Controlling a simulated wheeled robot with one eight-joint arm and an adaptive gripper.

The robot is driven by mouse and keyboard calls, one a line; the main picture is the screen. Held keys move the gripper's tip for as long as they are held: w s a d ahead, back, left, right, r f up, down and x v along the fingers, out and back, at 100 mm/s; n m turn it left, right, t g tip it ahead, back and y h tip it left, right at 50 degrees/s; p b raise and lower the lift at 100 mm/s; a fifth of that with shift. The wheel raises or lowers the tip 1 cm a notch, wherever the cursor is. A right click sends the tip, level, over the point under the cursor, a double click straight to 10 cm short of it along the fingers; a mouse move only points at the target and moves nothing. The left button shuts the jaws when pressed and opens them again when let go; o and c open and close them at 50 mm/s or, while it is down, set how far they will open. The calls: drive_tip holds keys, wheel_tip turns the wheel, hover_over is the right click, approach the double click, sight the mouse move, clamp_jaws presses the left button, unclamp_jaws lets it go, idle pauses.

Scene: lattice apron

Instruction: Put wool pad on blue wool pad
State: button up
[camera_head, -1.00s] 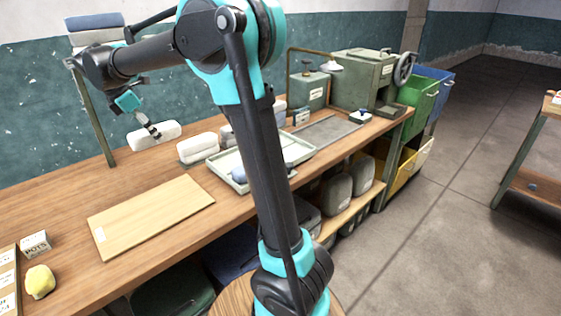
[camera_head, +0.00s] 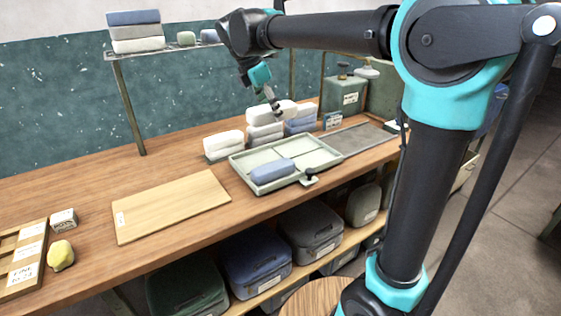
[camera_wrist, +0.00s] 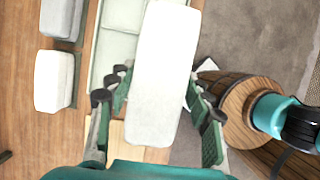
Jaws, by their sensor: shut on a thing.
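The white wool pad (camera_wrist: 160,75) is held between the fingers of my gripper (camera_wrist: 158,108) in the wrist view. In the head view my gripper (camera_head: 274,106) hangs above the back of the bench, with the white pad (camera_head: 284,108) at its tips, in front of stacked pads. A blue wool pad (camera_head: 272,170) lies in the left compartment of the pale green tray (camera_head: 318,158), lower and nearer in the head view than my gripper. The tray (camera_wrist: 97,68) shows partly beneath the held pad in the wrist view; the blue pad cannot be seen there.
A wooden board (camera_head: 170,205) lies left of the tray. A shelf (camera_head: 165,49) holds more pads. A yellow thing (camera_head: 61,255) sits at front left.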

sight(276, 165)
wheel_tip(276, 165, down, 17)
drive_tip(key=shift+a+f, duration=0.1)
idle(0.3)
drive_tip(key=o, duration=1.1)
drive_tip(key=shift+f, duration=0.1)
